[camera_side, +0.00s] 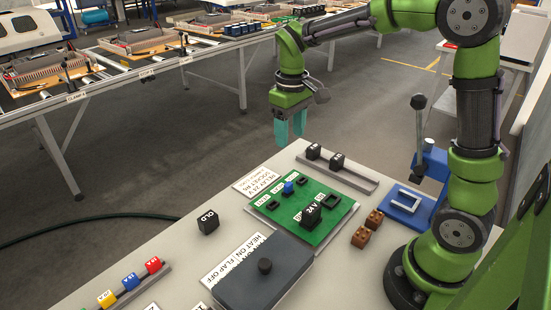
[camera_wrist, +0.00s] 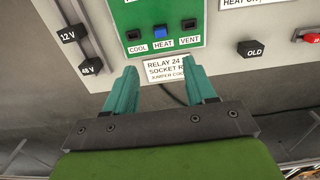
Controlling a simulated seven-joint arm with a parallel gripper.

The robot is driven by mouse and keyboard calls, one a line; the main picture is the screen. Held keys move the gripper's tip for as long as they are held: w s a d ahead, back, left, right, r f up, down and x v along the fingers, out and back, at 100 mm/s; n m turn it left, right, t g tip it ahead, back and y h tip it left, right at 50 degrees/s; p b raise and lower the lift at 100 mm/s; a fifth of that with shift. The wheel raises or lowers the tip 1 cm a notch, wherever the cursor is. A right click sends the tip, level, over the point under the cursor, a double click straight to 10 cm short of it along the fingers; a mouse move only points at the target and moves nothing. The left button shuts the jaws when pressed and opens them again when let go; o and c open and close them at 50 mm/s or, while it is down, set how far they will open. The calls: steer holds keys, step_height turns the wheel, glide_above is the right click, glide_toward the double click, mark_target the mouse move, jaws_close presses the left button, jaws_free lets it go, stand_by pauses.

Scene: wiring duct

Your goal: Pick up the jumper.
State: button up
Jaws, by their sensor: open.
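The jumper appears to be the small blue block (camera_side: 289,187) on the green board (camera_side: 321,233). It also shows in the wrist view (camera_wrist: 162,30), at the middle position above the label HEAT, between COOL and VENT. My gripper (camera_side: 290,141) is in the air above the bench's far edge, behind and above the board. In the wrist view my gripper's teal fingers (camera_wrist: 163,72) are apart with nothing between them. The blue block lies beyond the fingertips, roughly in line with the gap.
A black relay marked 24 V (camera_side: 311,214) stands on the board. A rail (camera_side: 345,175) holds 12 V and 48 V blocks. A black block marked OLD (camera_side: 208,222), a dark lidded box (camera_side: 262,274) and a blue lever fixture (camera_side: 418,205) stand around the board.

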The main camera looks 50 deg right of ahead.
mark_target(288, 184)
step_height(288, 184, down, 16)
steer(key=shift+r, duration=0.2)
jaws_close()
stand_by(0.5)
